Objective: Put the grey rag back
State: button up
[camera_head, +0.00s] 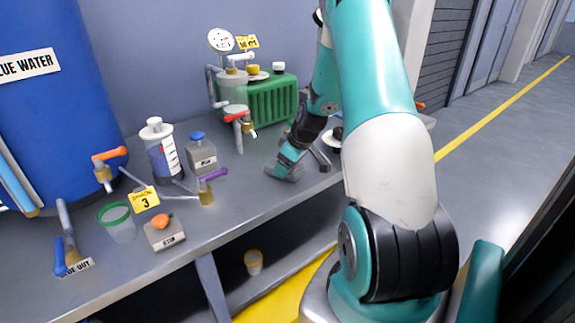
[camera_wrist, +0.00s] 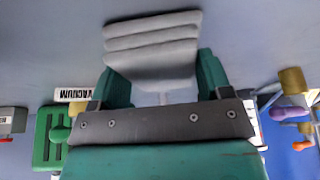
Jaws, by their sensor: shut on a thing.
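The grey rag (camera_wrist: 152,48) is a folded, ridged grey cloth between the two fingers of my gripper (camera_wrist: 155,75) in the wrist view. My gripper is shut on it. In the head view the rag (camera_head: 284,171) is at the end of my gripper (camera_head: 290,158), low over the grey bench near its front edge. I cannot tell whether the rag touches the bench top. My arm hides part of the bench to the right.
Left of my gripper stand a grey block with a blue knob (camera_head: 202,156), a purple-handled valve (camera_head: 207,190) and a graduated bottle (camera_head: 162,152). A green ribbed unit (camera_head: 272,100) stands behind.

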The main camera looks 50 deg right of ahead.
jog(key=shift+f, duration=0.15)
jog(key=o, duration=0.8)
